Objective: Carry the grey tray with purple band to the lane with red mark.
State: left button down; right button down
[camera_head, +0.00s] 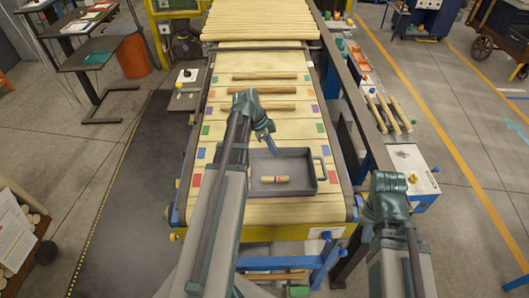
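A dark grey tray (304,153) with a handle on its right side rests on the near right part of the belt. I cannot make out a purple band on it. A short turned wood piece (275,179) with a reddish band lies inside. Red marks show at the belt's left edge (196,180) and right edge (333,178); the right one is just beside the tray. My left gripper (267,140) is over the tray's far left rim; its opening and any contact are unclear. My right arm's wrist (389,192) is off the belt's right side, its fingers hidden.
Wooden rods (265,90) lie across the belt beyond the tray. Blue, green and purple marks line the belt edges farther away. A dark rail (358,115) runs along the right side, with a side table (410,165) beyond it. My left arm covers the belt's left-middle part.

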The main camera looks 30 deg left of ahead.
pick_arm(q)
jog(key=shift+w+a+f, duration=0.1)
jog(key=shift+w+a, duration=0.05)
jog(key=shift+a, duration=0.8)
jog(key=shift+w+a+f, duration=0.1)
jog(key=shift+a, duration=0.8)
jog(key=shift+a+f+b, duration=0.15)
jog(key=shift+f+b, duration=0.15)
jog(key=shift+b, duration=0.2)
jog(key=shift+f+b, duration=1.4)
jog(key=shift+f+b, duration=0.4)
jog(key=c, duration=1)
grip_release()
jog(key=shift+r, duration=0.1)
jog(key=shift+c, duration=0.2)
jog(key=shift+r, duration=0.1)
